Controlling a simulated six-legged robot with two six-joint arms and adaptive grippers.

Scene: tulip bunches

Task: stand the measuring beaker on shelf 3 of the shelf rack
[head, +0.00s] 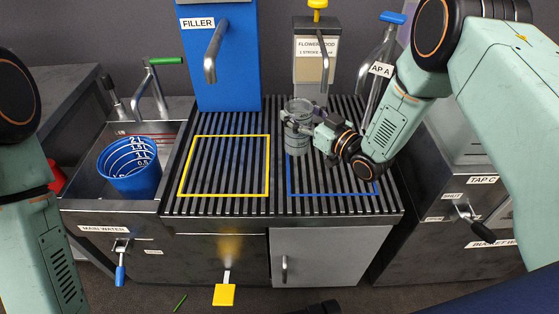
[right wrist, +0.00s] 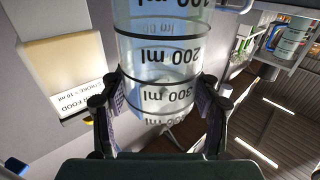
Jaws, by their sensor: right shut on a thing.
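The measuring beaker (head: 298,143) is a clear cylinder in the head view, in front of the flower food dispenser. It also fills the upper middle of the right wrist view (right wrist: 165,30), with black rings and ml marks. My right gripper (head: 308,129) is shut around its side, one finger on each side in the right wrist view (right wrist: 160,105). The beaker is over the slatted grate; I cannot tell whether it touches it. A shelf (right wrist: 290,50) with containers shows at the upper right of the right wrist view; its number is not readable. My left gripper is out of view.
The blue filler (head: 221,60) and flower food dispenser (head: 317,65) stand behind the grate (head: 225,205), which has yellow and blue outlined squares. A blue bucket (head: 130,170) sits in the sink at left. The yellow square is clear.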

